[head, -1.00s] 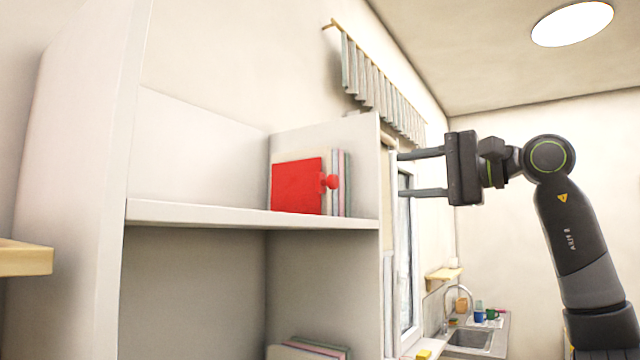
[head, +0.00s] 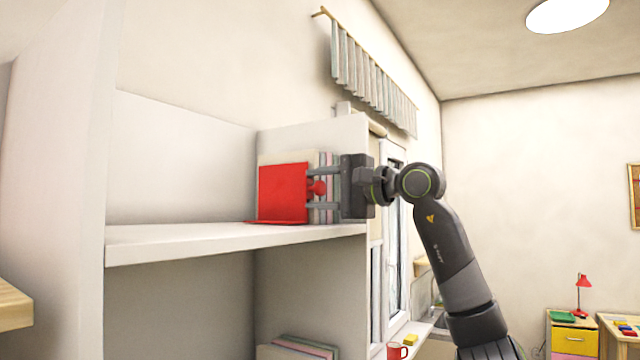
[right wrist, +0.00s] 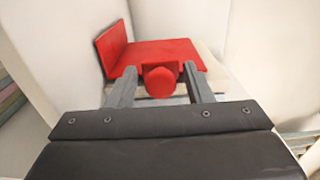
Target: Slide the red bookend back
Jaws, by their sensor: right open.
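The red bookend (head: 283,192) stands upright on the upper shelf, in front of several books (head: 327,158). Its round red knob (head: 318,188) faces my right gripper (head: 309,190). In the right wrist view, the bookend's red plate (right wrist: 160,53) shows with the knob (right wrist: 161,82) between my right gripper's fingers (right wrist: 159,72). The fingers are open, one on each side of the knob, with gaps showing beside it. Part of the books is hidden behind the gripper. My left gripper is not in view.
The white upper shelf (head: 190,243) is bare left of the bookend. The shelf unit's side wall (head: 352,130) rises behind the books. More books (head: 300,347) lie in the lower compartment. A wooden ledge (head: 12,305) is at the far left.

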